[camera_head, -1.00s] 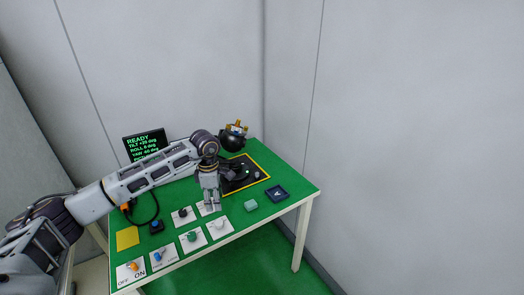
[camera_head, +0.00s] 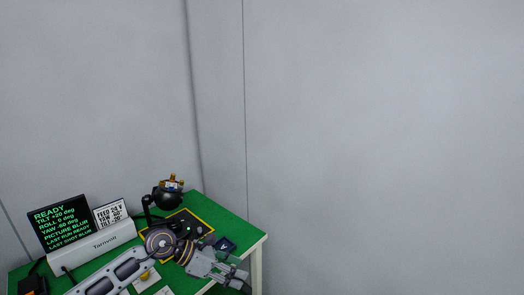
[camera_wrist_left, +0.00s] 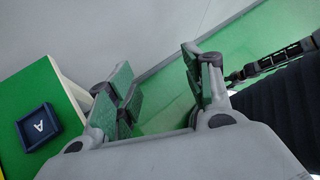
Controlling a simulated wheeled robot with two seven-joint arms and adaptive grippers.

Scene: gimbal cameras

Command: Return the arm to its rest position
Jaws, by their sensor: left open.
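My left arm comes in from the lower left in the head view, over the green table (camera_head: 238,221). My left gripper (camera_head: 240,276) is by the table's front right part, partly cut off by the lower picture edge. In the left wrist view my left gripper (camera_wrist_left: 160,92) has its two fingers spread apart with nothing between them. Green floor shows beyond the fingers. The table (camera_wrist_left: 28,105) lies to the left of the fingers there. My right gripper is not in view.
A blue tray marked A (camera_wrist_left: 37,127) lies on the table beside the gripper. A black gimbal camera (camera_head: 168,195) stands at the back of the table. A console screen (camera_head: 60,222) reads READY, with a small label sign (camera_head: 111,213) beside it. Grey walls stand behind.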

